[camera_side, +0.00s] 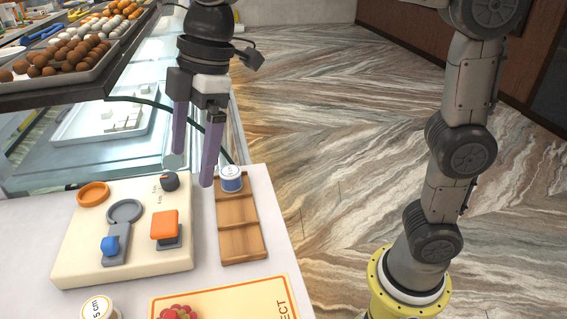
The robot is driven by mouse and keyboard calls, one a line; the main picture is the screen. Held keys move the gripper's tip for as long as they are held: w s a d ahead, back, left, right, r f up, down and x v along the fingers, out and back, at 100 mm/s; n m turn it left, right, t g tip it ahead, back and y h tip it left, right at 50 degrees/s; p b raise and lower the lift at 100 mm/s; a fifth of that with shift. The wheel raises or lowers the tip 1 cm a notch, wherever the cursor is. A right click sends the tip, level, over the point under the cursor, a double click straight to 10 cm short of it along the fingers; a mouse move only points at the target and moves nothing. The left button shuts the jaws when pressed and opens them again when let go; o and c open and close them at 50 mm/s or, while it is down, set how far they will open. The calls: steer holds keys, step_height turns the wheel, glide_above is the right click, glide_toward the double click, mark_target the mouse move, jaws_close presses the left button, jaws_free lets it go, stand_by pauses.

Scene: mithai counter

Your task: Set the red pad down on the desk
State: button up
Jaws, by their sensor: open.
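The only pad-like thing I see is an orange-red square pad (164,223). It sits on a dark grey base on a cream board (80,265), which lies on the white desk (25,245). My gripper (192,169) is open, with two long purple fingers pointing down. It is over the back of the board, behind the pad, near a dark knob (169,182) and a blue-and-white tin (231,179). Nothing shows between the fingers. I cannot tell the exact height of the fingertips.
The board also holds an orange ring (80,198), a grey ring (112,216) and a blue knob (110,246). A wooden tray (242,242) stands to its right. A yellow-bordered card (230,305) and a round tin (98,308) are in front. A glass counter stands behind.

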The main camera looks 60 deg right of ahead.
steer(key=s+d+f+m+t+h, duration=0.1)
steer(key=s+d+f+m+t, duration=0.1)
steer(key=s+d+f+m, duration=0.2)
steer(key=s+d+f+m+t+h, duration=0.1)
steer(key=s+d+f+m, duration=0.4)
steer(key=s+d+m, duration=0.5)
steer(key=s+d+t, duration=0.1)
steer(key=s+d, duration=0.2)
steer(key=d, duration=0.2)
steer(key=shift+s+d+h, duration=0.2)
steer(key=shift+d+h, duration=0.1)
steer(key=shift+h, duration=0.1)
steer(key=shift+f, duration=0.1)
